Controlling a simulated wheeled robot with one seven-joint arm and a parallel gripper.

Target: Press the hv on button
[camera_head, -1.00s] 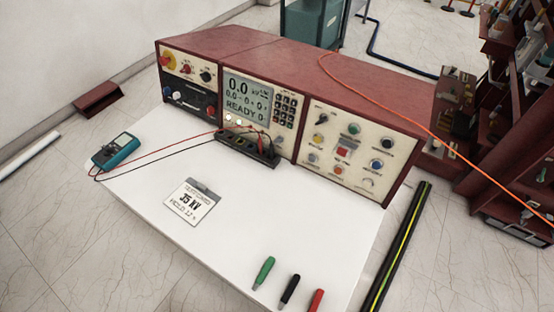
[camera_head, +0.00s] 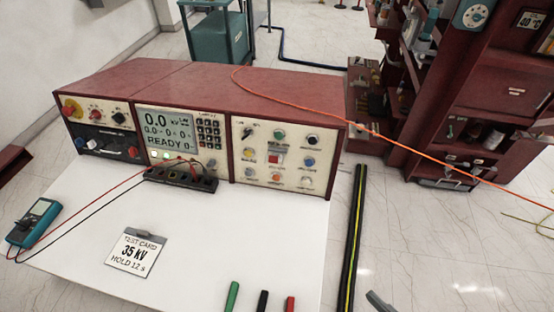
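The red console's right control panel (camera_head: 279,158) holds several round knobs and buttons. Among them are a green button (camera_head: 279,135), a red square button (camera_head: 274,158), a blue one (camera_head: 308,161) and an orange one (camera_head: 276,181). The labels are too small to read, so I cannot tell which is hv on. The display (camera_head: 168,129) reads 0.0 kV and READY. A dark grey tip (camera_head: 378,301) at the bottom edge appears to be part of my gripper, well apart from the panel. Its fingers are mostly out of view.
The white tabletop (camera_head: 230,225) before the console is mostly clear. An orange cable (camera_head: 400,143) runs right to a dark red cabinet.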

